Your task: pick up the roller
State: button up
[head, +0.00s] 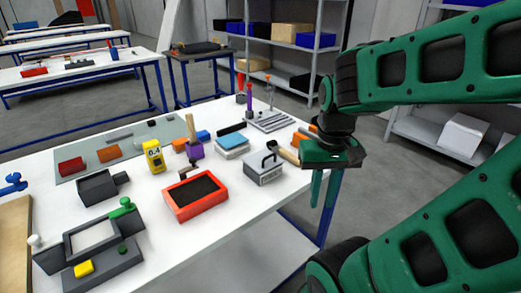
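No roller can be made out for certain. The likeliest candidate is a small tool with a pale wooden handle (287,154) and a dark bent part, lying by a grey box (264,170) near the table's right edge. It is too small to tell whether the tool rests on the box or beside it. My gripper (325,189) points down to the right of the box and tool, at the table's right edge in the picture. Its two green fingers look apart with nothing between them. It does not visibly touch the tool.
The white table (150,200) is crowded. It bears a red tray (180,208) with a dark inside, a yellow device (153,157), a blue-topped block (232,142), a slotted metal plate (270,121) and a dark fixture (95,240). Shelves (285,40) stand behind.

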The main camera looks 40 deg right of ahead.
aim_at(272, 144)
jog(key=k, duration=1.25)
jog(key=z, duration=0.3)
jog(key=i, duration=0.6)
jog(key=z, duration=0.6)
jog(key=i, duration=0.75)
jog(key=z, duration=0.1)
